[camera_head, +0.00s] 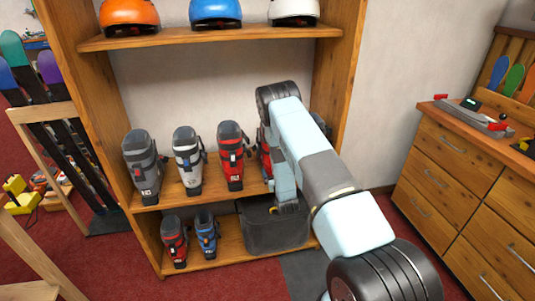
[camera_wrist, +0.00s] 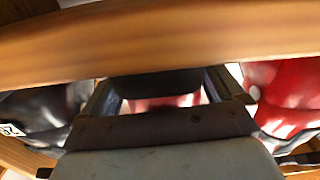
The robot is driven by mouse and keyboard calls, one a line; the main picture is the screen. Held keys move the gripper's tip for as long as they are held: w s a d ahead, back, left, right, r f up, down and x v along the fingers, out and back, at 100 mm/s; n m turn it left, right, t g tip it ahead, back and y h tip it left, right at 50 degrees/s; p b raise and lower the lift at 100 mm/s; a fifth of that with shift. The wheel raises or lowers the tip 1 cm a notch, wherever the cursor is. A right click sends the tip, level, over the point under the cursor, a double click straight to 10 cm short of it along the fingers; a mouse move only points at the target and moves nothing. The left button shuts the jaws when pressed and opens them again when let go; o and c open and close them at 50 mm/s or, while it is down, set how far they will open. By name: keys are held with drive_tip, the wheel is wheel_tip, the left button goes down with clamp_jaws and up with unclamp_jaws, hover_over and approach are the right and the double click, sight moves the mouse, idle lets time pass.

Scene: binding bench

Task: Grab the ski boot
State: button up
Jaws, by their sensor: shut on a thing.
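A red ski boot stands on the middle shelf behind my arm; a sliver of it (camera_head: 265,150) shows in the head view. In the wrist view, a red patch of it (camera_wrist: 165,102) shows between the fingers of my gripper (camera_wrist: 165,95). My gripper is shut on this boot. The contact itself and most of the boot are hidden. Another red boot (camera_head: 231,157) stands to its left in the head view and shows at the right of the wrist view (camera_wrist: 285,95). A dark boot (camera_wrist: 45,112) shows at the left of the wrist view.
A wooden shelf edge (camera_wrist: 160,45) crosses close above the fingers in the wrist view. Grey (camera_head: 143,165) and white (camera_head: 188,160) boots share the shelf. A drawer cabinet (camera_head: 450,190) stands at right.

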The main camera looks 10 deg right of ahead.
drive_tip(key=c, duration=0.6)
drive_tip(key=shift+r, duration=0.2)
